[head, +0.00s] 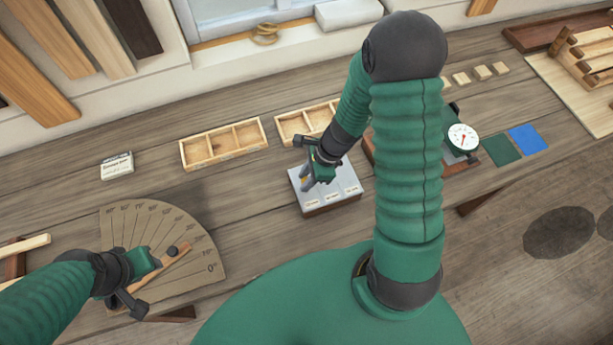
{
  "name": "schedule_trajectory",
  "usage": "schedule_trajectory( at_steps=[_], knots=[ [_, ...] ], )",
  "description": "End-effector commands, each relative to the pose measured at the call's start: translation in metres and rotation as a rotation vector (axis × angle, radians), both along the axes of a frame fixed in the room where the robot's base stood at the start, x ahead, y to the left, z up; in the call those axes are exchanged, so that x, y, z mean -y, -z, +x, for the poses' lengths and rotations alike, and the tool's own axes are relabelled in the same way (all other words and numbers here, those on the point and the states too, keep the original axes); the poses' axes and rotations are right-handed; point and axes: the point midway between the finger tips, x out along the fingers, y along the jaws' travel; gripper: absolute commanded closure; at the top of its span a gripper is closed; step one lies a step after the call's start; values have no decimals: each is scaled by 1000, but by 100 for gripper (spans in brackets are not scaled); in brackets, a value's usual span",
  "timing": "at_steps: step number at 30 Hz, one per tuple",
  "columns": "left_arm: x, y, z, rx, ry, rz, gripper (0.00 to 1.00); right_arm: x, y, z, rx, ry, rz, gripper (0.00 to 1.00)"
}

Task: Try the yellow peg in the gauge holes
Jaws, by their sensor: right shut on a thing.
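The gauge block (340,203) is a small box with a pale grey top and several small labels, standing on the bench near the middle of the head view. My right gripper (310,181) is over the left and back part of its top, pointing down, and is shut on the yellow peg (305,183). Only a sliver of the peg shows. The gripper hides the holes, so I cannot tell whether the peg tip is in one. My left gripper (158,272) is over the fan-shaped angle board at lower left, by a wooden strip; its jaw opening is unclear.
The angle board (130,225) lies at the left with the wooden strip (180,260) on it. Divided wooden trays (225,143) stand behind the gauge block. A dial gauge (462,137) and green and blue squares (527,139) are to the right.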

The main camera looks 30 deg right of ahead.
Motion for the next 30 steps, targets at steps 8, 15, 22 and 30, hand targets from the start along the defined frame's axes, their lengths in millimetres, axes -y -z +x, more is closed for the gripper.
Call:
schedule_trajectory(
  at_steps=[8, 15, 22, 30],
  knots=[
    [0, 0, 0, 0, 0, 0, 64, 0, 0, 0, 0, -1, 0, 100],
    [0, 2, 0, 0, 0, 0, 64, -2, 1, 0, 0, 0, -1, 100],
    [0, 8, 0, 0, 0, 0, 64, -2, 8, 0, 1, -1, -1, 100],
    [0, 7, 0, 0, 0, 0, 64, -2, 7, 0, 1, -1, -1, 100]
  ],
)
